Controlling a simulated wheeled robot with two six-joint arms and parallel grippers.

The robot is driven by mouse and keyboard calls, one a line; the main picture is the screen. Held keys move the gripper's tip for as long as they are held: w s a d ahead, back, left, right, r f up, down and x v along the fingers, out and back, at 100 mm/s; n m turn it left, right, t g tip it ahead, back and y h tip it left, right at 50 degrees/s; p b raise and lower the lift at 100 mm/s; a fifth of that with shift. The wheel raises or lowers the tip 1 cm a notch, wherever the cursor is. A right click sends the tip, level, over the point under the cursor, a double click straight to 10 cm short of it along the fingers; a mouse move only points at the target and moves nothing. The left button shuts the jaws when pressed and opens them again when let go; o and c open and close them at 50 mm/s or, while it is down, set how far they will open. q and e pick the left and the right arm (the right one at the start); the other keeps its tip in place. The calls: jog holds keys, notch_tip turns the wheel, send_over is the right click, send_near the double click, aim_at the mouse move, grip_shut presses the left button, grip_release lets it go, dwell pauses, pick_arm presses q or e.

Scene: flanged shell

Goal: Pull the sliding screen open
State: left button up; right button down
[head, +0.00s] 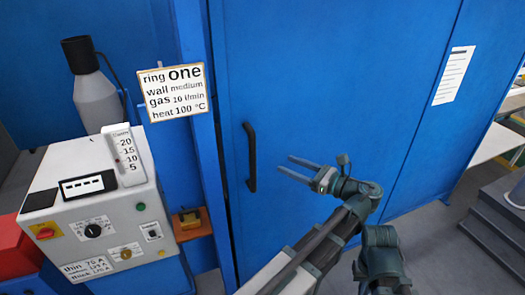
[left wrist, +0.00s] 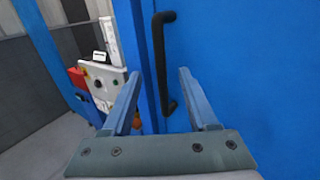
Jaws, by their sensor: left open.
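The sliding screen (head: 325,70) is a large flat blue panel, and it fills the right side of the left wrist view (left wrist: 255,65). Its black upright bar handle (head: 250,158) is near the panel's left edge. My left gripper (head: 284,164) is open and empty, just right of the handle in the head view, with its fingers pointing towards it. In the left wrist view the handle (left wrist: 160,62) appears between the two open fingers (left wrist: 160,82), beyond their tips. I see no contact with it.
A grey control box (head: 100,210) with knobs stands left of the screen. A sign (head: 171,91) hangs above it, beside a grey bottle (head: 97,98). Grey steps (head: 490,225) stand at the right. Grey floor (head: 432,250) lies open before the screen.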

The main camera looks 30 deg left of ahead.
aim_at(253, 150)
pick_arm(q)
jog(key=a, duration=0.4)
jog(key=w+a, duration=0.1)
jog(key=a, duration=0.9)
jog(key=shift+w, duration=0.25)
jog(key=shift+d, duration=0.1)
grip_shut()
dwell(0.9)
